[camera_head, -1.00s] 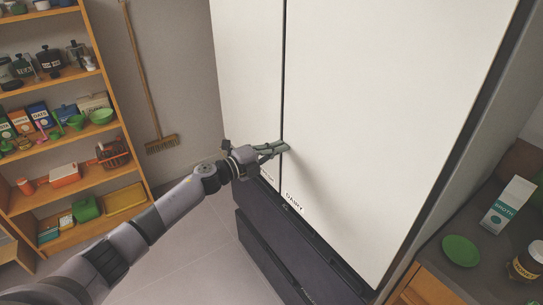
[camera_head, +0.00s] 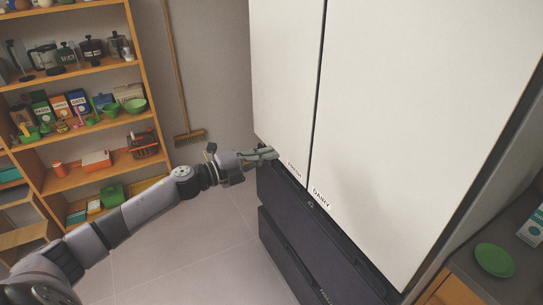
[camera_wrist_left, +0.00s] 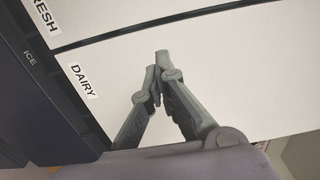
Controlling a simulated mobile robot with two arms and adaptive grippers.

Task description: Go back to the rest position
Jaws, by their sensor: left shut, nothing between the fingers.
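My left gripper (camera_head: 266,154) is shut with nothing in it. In the head view it is in front of the lower part of the fridge's left white door (camera_head: 285,80), close to the door's lower left edge. In the left wrist view the two fingertips (camera_wrist_left: 158,62) meet over the white door that has the DAIRY label (camera_wrist_left: 83,79). I cannot tell whether the fingertips touch the door. Both upper doors, the left one and the right one (camera_head: 420,110), look shut. My right gripper is not in view.
Dark drawers (camera_head: 310,245) sit under the white doors. A wooden shelf unit (camera_head: 140,55) with jars, boxes and bowls stands at the left. A broom (camera_head: 178,80) leans on the wall. A counter (camera_head: 480,285) with a green plate (camera_head: 494,259) is at lower right. The floor (camera_head: 190,255) looks clear.

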